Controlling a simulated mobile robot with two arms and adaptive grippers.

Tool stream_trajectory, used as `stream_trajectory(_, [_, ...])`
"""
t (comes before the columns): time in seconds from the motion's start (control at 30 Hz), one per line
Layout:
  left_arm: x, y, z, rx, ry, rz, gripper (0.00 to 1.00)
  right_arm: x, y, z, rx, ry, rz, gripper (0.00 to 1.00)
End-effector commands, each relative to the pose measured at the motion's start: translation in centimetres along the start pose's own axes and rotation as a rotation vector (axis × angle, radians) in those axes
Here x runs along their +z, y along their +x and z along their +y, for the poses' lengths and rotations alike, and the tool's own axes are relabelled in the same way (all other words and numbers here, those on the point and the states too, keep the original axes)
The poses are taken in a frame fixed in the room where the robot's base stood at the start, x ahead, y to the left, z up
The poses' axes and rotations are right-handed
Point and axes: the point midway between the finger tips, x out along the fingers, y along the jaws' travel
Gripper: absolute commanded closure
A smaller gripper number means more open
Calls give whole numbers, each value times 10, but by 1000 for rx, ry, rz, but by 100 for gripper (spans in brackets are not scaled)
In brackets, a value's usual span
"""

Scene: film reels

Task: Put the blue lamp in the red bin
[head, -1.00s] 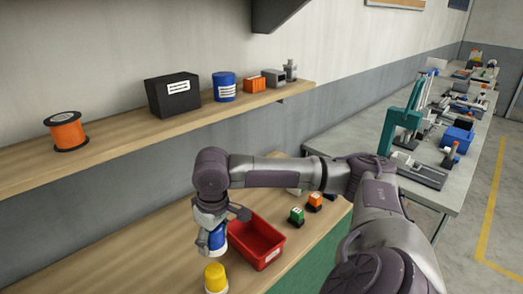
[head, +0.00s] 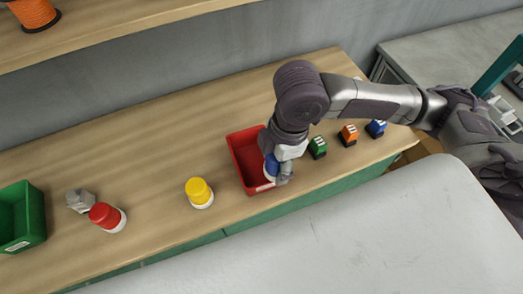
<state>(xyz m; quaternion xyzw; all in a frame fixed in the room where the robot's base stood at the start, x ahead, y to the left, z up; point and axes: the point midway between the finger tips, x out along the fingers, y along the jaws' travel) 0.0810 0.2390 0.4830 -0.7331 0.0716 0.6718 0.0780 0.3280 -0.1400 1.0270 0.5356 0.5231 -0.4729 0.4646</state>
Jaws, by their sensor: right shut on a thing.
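The blue lamp (head: 271,165) is blue with a white part and is held in my right gripper (head: 279,172). The gripper is shut on it and partly hides it. The red bin (head: 246,181) is an open tray on the wooden bench. The lamp and gripper are at the bin's right side, overlapping its right wall in the head view. I cannot tell whether the lamp is inside the bin or just above it. My left gripper is not in view.
A yellow lamp (head: 198,191) stands left of the bin. Further left are a red lamp (head: 105,216), a grey metal piece (head: 80,200) and a green bin (head: 38,212). Green (head: 318,147), orange (head: 348,135) and blue (head: 376,128) switches sit to the right. A shelf (head: 110,28) overhangs the back.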

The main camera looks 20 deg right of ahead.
Motion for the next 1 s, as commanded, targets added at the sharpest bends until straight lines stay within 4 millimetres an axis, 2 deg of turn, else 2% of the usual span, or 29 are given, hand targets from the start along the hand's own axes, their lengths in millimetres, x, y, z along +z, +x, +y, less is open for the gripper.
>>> stream_trajectory(0.2, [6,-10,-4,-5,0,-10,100,-16,30,47,-2,4,-1,78])
stream_trajectory(0.4, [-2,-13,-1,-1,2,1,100,-22,47,71,-1,3,-1,78])
stream_trajectory(0.53, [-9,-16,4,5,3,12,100,-22,56,74,-2,4,-2,78])
stream_trajectory(0.8, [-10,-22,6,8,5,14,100,-18,89,73,0,4,-2,78])
stream_trajectory(1.0, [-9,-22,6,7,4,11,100,-18,90,74,1,3,-2,78])
